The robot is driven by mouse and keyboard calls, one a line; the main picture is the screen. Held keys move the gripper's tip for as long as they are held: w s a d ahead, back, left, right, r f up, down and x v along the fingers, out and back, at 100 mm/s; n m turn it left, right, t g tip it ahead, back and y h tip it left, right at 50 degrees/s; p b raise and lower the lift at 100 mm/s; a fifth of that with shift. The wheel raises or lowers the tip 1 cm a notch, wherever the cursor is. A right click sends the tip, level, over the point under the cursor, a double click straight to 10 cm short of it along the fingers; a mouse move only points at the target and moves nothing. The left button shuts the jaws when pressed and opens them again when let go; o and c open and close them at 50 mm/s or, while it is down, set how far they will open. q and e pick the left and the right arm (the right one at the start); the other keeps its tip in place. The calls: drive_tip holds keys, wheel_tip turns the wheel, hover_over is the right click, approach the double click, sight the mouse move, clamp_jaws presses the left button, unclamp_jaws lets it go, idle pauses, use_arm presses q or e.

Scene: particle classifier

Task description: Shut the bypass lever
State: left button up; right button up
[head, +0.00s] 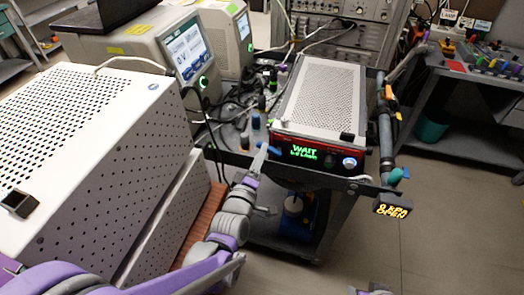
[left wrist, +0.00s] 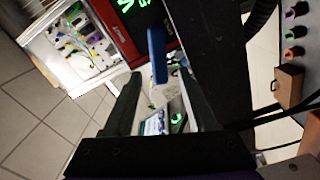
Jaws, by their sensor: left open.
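A blue lever (head: 274,150) is at the front left corner of the cart, left of the red-fronted unit; I take it to be the bypass lever, but no label on it is readable. In the left wrist view the blue lever (left wrist: 157,52) stands between and beyond the tips of the two dark fingers. My left gripper (head: 260,160) is open and close beside the lever. Its fingers (left wrist: 159,78) are apart, and I cannot tell whether either touches the lever.
The unit with the green WAIT display (head: 305,152) stands on the cart. A teal handle (head: 396,175) on a pipe and a small display reading OPEN (head: 392,209) are at the right. A white perforated cabinet (head: 90,130) fills the left. The floor (head: 450,235) is clear at right.

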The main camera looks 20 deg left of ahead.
use_arm(q)
drive_tip(key=w, duration=0.2)
drive_tip(key=shift+w, duration=0.3)
clamp_jaws()
